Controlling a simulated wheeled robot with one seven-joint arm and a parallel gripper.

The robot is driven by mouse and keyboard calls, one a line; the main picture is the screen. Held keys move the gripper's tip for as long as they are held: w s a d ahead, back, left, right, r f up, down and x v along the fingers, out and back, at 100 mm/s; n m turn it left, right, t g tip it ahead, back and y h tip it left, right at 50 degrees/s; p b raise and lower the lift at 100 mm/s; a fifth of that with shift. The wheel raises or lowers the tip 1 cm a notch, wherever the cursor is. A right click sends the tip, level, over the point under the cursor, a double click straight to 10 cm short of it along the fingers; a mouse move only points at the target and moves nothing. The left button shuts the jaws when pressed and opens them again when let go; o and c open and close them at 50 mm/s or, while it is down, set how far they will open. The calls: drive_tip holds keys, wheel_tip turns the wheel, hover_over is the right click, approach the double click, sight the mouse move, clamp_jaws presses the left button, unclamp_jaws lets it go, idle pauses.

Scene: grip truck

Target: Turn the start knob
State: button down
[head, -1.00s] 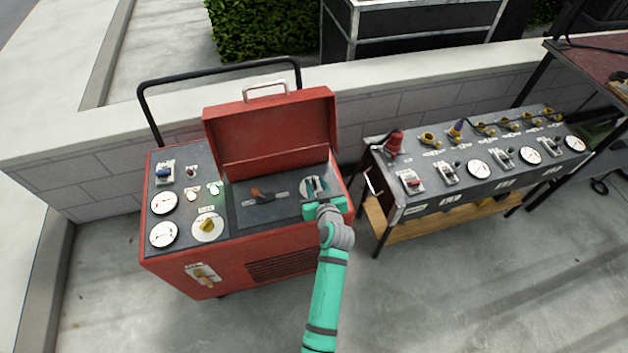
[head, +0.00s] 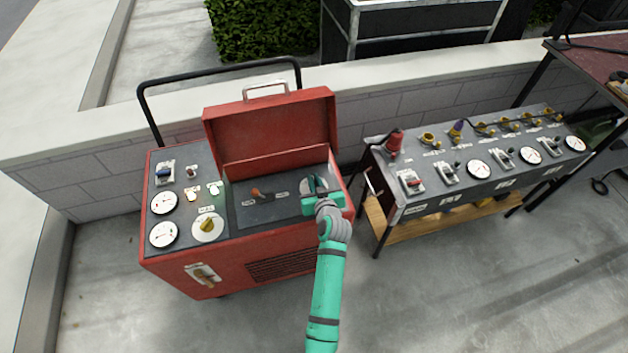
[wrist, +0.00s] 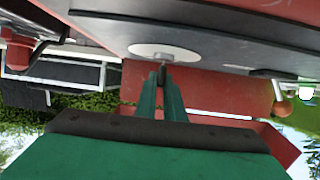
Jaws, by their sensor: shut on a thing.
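A red generator cart (head: 250,262) stands at the left with its lid up. My green gripper (head: 317,186) is over the right end of its dark recessed panel. In the wrist view my two fingers (wrist: 164,82) are shut on a small dark knob (wrist: 162,74) in front of a round white dial plate (wrist: 166,53). The fingers hide most of the knob. The labels are too small to read, so I cannot tell which marking this knob carries. A yellow knob (head: 208,225) on a white dial sits on the left panel.
An orange-brown lever (head: 261,194) is left of my gripper on the same panel. The raised red lid (head: 272,128) stands behind it. A distribution table (head: 455,195) with switches and gauges is close on the right. Open concrete lies in front.

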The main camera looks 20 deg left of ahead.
drive_tip(key=shift+n+g, duration=0.3)
drive_tip(key=n+g+y, duration=0.3)
drive_tip(key=n, duration=0.1)
drive_tip(key=shift+w+y, duration=0.1)
drive_tip(key=shift+y, duration=0.3)
drive_tip(key=shift+n+g+y, duration=1.1)
drive_tip(key=shift+n+g, duration=0.9)
drive_tip(key=shift+g, duration=0.6)
drive_tip(key=c, duration=1.9)
unclamp_jaws()
drive_tip(key=shift+o, duration=0.2)
drive_tip(key=v, duration=1.1)
